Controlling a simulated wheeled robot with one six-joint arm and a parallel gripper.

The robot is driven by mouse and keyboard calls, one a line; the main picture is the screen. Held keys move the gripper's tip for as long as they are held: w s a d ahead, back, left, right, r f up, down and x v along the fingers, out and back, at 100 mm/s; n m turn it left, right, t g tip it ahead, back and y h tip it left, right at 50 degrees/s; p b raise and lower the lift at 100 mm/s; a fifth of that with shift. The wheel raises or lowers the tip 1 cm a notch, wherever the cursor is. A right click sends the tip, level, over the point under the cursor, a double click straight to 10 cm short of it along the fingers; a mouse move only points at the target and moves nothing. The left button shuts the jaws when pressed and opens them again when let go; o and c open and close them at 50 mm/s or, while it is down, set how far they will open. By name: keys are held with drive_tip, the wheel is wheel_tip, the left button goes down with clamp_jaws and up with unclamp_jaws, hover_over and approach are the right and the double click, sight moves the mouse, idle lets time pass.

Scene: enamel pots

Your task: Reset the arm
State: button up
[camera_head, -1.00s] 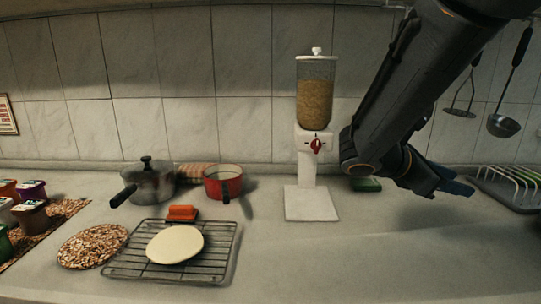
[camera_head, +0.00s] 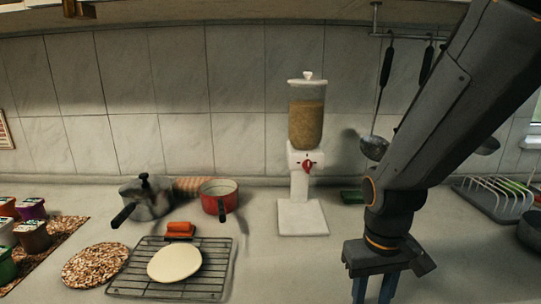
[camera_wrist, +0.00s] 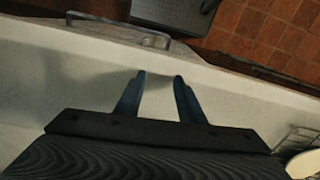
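My gripper (camera_head: 374,289) is at the lower right in the head view, pointing down over the counter in front of the dish rack. In the wrist view my gripper (camera_wrist: 159,80) shows two bluish fingers standing apart with nothing between them. It is open and empty, over the counter's front edge in that view. My dark arm comes down from the upper right in the head view and hides part of the wall and counter.
A cereal dispenser (camera_head: 305,125) stands at the back. A grey pot (camera_head: 148,199), a red saucepan (camera_head: 219,198) and a wire rack (camera_head: 215,280) are to the left. A dish rack (camera_head: 490,200) is at the right. The counter (camera_head: 290,265) in the middle is clear.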

drive_tip(key=shift+a+r+m, duration=0.1)
drive_tip(key=shift+a+m, duration=0.15)
drive_tip(key=shift+m, duration=0.05)
drive_tip(key=shift+s+a+m, duration=0.1)
drive_tip(key=shift+m, duration=0.3)
drive_tip(key=shift+r+p, duration=0.4)
drive_tip(key=shift+p, duration=0.25)
wheel_tip(320, 180, up, 13)
drive_tip(key=t+p, duration=0.2)
drive_tip(key=p, duration=1)
drive_tip(key=shift+p, duration=0.3)
wheel_tip(320, 180, down, 5)
drive_tip(key=b, duration=0.4)
drive_tip(key=shift+r, duration=0.2)
